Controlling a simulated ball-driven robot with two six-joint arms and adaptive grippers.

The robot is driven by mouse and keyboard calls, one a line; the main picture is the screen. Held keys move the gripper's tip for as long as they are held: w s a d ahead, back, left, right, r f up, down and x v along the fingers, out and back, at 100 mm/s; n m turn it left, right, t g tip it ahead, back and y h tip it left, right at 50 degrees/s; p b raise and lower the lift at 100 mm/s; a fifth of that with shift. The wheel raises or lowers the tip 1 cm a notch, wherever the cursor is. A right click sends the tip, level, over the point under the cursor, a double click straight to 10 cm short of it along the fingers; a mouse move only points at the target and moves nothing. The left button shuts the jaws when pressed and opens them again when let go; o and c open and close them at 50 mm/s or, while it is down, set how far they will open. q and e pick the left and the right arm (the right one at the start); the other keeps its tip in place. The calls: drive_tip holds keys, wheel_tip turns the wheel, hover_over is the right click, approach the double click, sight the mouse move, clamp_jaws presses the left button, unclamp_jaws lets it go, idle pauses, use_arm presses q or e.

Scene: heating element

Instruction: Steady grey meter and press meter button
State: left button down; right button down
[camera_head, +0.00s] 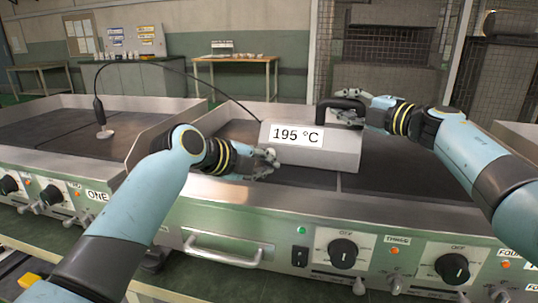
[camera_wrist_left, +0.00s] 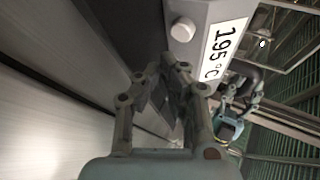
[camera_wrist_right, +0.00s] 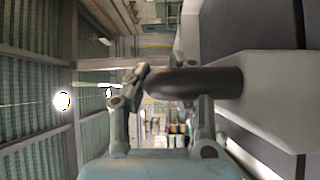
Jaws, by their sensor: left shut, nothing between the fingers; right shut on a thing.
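The grey meter (camera_head: 342,153) sits on the dark griddle plate. Its white display (camera_head: 296,135) reads 195 °C. Its round white button (camera_wrist_left: 183,30) shows in the left wrist view below the display's start. My left gripper (camera_head: 272,160) is shut and empty, close in front of the meter's left end. In the left wrist view its fingertips (camera_wrist_left: 172,72) are near the button, seemingly a little apart from it. In the head view the left hand hides the button.
A black probe (camera_head: 100,110) stands on the left griddle, with a cable arching to the meter. The griddle's front (camera_head: 330,217) carries knobs and a metal handle (camera_head: 225,250). Raised steel walls edge the griddle. Bare plate lies right of the meter.

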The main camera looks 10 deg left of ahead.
use_arm(q)
drive_tip(key=shift+s, duration=1.75)
use_arm(e)
drive_tip(key=shift+f, duration=0.25)
use_arm(q)
drive_tip(key=shift+a, duration=0.1)
use_arm(e)
drive_tip(key=c, duration=1.1)
unclamp_jaws()
drive_tip(key=shift+r, duration=0.1)
